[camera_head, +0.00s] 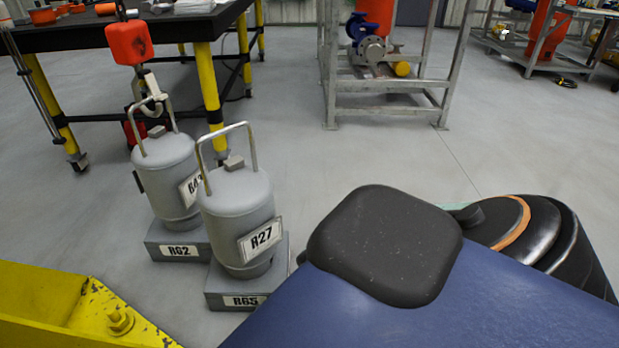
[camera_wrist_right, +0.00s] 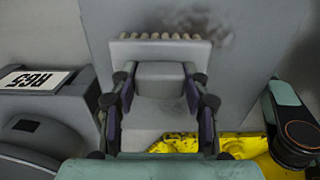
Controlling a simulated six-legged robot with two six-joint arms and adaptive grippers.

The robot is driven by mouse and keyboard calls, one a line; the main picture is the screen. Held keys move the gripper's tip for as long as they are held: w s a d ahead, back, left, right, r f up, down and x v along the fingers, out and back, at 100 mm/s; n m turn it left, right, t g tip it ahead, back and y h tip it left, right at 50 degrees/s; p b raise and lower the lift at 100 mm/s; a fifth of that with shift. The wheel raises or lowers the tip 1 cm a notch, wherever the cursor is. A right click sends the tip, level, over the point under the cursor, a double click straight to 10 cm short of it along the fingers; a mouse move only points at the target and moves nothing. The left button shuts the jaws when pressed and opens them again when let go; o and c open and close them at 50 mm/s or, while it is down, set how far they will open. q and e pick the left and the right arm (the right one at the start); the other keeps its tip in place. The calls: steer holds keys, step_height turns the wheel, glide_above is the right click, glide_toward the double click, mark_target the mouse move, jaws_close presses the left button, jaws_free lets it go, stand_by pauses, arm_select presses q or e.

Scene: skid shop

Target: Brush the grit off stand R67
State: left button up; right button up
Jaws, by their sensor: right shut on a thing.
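In the right wrist view my right gripper (camera_wrist_right: 160,92) is shut on a grey brush (camera_wrist_right: 160,50), with a row of pale bristles along its far edge. The brush is over a flat grey surface (camera_wrist_right: 100,22), perhaps the stand's top; its label is not visible. A dark smudge of grit (camera_wrist_right: 205,20) lies on that surface just beyond the bristles and to the right. I cannot tell whether the bristles touch it. In the head view the right gripper and brush are hidden, and my blue arm covers the lower right. My left gripper is not in view.
Grey canister R27 (camera_head: 236,205) stands on stand R65 (camera_head: 225,287); another canister (camera_head: 165,175) stands on stand R62 (camera_head: 165,240), with an orange hook block (camera_head: 129,43) above. A yellow beam (camera_head: 50,300) is at lower left. Open floor (camera_head: 310,150) lies beyond.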

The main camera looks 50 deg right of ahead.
steer(key=shift+s+d, duration=0.75)
steer(key=shift+s, duration=0.2)
steer(key=shift+s+a+p, duration=1.2)
steer(key=shift+a, duration=0.3)
steer(key=shift+s+a+p, duration=1.2)
steer(key=shift+a, duration=0.25)
steer(key=shift+s+a+f+p, duration=0.1)
steer(key=shift+s+a+p, duration=0.3)
steer(key=shift+s+a, duration=0.35)
steer(key=shift+s+a+p, duration=0.35)
steer(key=shift+s+a, duration=0.15)
steer(key=shift+a, duration=0.35)
steer(key=shift+s+a+p, duration=0.8)
steer(key=shift+s+a, duration=0.45)
steer(key=shift+a, duration=0.2)
steer(key=shift+w, duration=0.1)
steer(key=shift+d+r, duration=0.1)
steer(key=shift+r, duration=0.1)
steer(key=shift+w+r+p, duration=0.1)
steer(key=shift+r+p, duration=0.6)
steer(key=shift+p, duration=0.1)
step_height(320, 180, up, 4)
steer(key=p, duration=0.4)
steer(key=shift+r, duration=0.2)
